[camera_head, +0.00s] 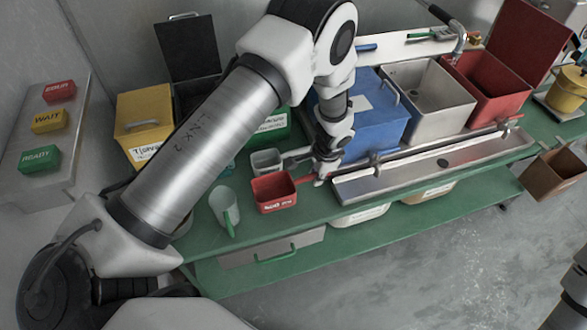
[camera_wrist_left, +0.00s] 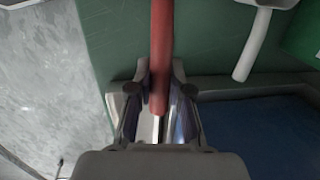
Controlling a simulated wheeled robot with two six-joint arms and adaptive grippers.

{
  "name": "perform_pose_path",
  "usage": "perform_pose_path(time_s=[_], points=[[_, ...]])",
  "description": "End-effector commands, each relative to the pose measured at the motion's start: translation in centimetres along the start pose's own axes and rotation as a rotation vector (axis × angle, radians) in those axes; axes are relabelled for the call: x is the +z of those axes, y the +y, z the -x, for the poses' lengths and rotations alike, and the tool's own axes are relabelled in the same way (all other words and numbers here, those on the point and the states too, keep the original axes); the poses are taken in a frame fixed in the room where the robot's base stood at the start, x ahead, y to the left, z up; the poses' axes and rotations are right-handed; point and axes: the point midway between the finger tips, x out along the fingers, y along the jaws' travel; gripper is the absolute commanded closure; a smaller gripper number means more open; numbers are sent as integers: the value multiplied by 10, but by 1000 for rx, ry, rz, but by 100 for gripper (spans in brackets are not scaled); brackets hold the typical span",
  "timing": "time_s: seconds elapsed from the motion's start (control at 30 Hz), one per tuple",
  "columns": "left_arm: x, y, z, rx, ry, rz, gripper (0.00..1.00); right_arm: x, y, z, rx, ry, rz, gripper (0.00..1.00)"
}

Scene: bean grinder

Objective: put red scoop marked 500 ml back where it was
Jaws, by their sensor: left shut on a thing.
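The red scoop (camera_head: 273,193) is a square red cup with white marking, too small to read surely, and a red handle pointing right. It is at the green counter's front part, left of the blue bin; I cannot tell if it rests on the counter. My left gripper (camera_head: 319,177) is shut on the end of its handle. In the left wrist view the red handle (camera_wrist_left: 161,50) runs between the fingers of the left gripper (camera_wrist_left: 158,100). The cup itself is outside that view. My right gripper is not in view.
A grey scoop (camera_head: 266,160) sits just behind the red one; its pale handle shows in the wrist view (camera_wrist_left: 253,45). A clear cup with a green handle (camera_head: 224,208) stands left. The blue bin (camera_head: 367,125) and metal drip tray (camera_head: 435,169) are close on the right.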

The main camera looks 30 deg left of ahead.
Motion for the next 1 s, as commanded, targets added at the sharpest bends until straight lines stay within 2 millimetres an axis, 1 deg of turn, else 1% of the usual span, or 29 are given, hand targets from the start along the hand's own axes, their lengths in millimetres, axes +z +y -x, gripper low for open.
perform_pose_path(time_s=[0.2,0.27,0.4,0.53,0.57,0.6,0.63,0.87,0.97,1.0], points=[[-4,6,-36,-1,0,-5,100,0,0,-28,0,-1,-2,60],[-5,6,-38,-1,1,-5,100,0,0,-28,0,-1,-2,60],[-5,5,-34,-1,1,-4,100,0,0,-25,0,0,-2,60],[-5,6,-37,-1,0,-4,100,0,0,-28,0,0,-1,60],[-5,6,-36,-1,0,-4,74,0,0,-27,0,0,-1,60],[-5,5,-36,-1,0,-4,60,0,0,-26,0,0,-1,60],[-5,5,-36,-1,0,-4,56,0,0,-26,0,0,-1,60],[-5,5,-36,-1,0,-4,56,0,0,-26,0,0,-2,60],[-5,5,-31,-1,1,-4,56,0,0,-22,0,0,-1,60],[-5,5,-30,-2,1,-3,56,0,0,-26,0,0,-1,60]])
